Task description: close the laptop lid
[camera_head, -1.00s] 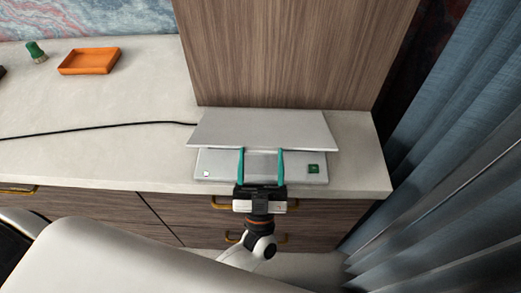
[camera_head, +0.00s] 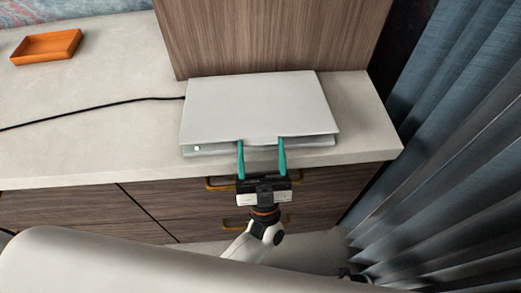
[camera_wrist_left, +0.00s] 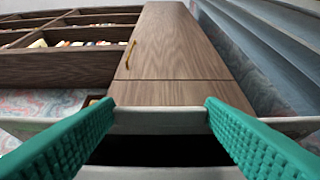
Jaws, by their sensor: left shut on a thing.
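The silver laptop lies on the desk, its lid (camera_head: 258,105) folded far down over the base (camera_head: 205,152). A thin strip of the base shows under the lid's front edge, with a small pale mark at its left end; the keyboard is hidden. My left gripper (camera_head: 261,143) is at the middle of the lid's front edge, its teal fingers pointing away from me. It is shut on the laptop lid, with its fingers well apart. In the left wrist view, a pale edge spans between the two fingers. My right gripper is not in view.
A black cable (camera_head: 90,112) runs left from the laptop. An orange tray (camera_head: 46,47) lies at the back left. A wooden panel (camera_head: 270,35) stands close behind the laptop. Blue curtains (camera_head: 450,130) hang at the right. The desk left of the laptop is mostly clear.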

